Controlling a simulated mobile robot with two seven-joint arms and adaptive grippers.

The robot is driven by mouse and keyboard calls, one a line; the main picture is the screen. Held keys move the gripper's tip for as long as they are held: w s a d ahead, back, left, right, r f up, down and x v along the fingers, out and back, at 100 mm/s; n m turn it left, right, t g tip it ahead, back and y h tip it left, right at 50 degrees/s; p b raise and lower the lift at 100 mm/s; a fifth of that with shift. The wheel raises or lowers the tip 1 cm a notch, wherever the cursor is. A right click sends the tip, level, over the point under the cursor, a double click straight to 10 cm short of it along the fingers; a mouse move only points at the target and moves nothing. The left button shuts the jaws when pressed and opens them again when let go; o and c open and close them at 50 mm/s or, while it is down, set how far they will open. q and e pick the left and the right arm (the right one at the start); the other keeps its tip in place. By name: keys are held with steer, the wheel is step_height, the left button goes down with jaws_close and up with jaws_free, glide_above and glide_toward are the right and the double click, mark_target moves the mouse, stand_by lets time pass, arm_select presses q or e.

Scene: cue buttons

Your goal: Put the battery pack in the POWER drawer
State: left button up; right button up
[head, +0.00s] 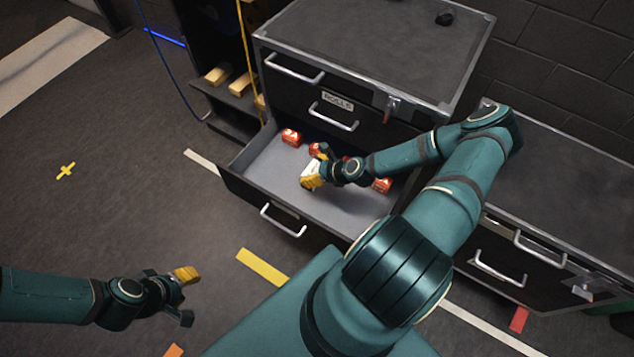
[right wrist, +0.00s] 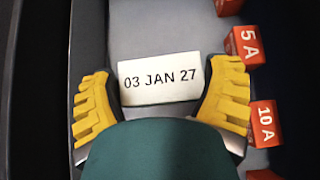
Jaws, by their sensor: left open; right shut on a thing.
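My right gripper (head: 311,180) is shut on a white-faced item (right wrist: 160,78) printed "03 JAN 27", inside the open bottom drawer (head: 250,187) of the left cabinet. The item also shows pale between the yellow fingers in the head view (head: 308,169). I cannot tell whether it is the battery pack, or whether it touches the drawer floor. No POWER label is readable; the closed drawer above the open one has a label plate (head: 338,101) too small to read surely. My left gripper (head: 190,295) is open and empty over the floor at lower left.
Several red blocks lie in the open drawer, including ones marked "5 A" (right wrist: 245,46) and "10 A" (right wrist: 263,124). A red-handled latch (head: 392,108) is on the cabinet front. A second cabinet (head: 590,190) stands at right. A dark shelf (head: 232,105) holds tan blocks at left.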

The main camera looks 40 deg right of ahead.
step_height(320, 180, down, 8)
steer(key=shift+w+r+b, duration=0.1)
steer(key=shift+r+b, duration=0.1)
steer(key=shift+b, duration=0.85)
steer(key=o, duration=1.1)
steer(key=shift+r, duration=0.1)
steer(key=p+v, duration=0.2)
steer(key=v, duration=1)
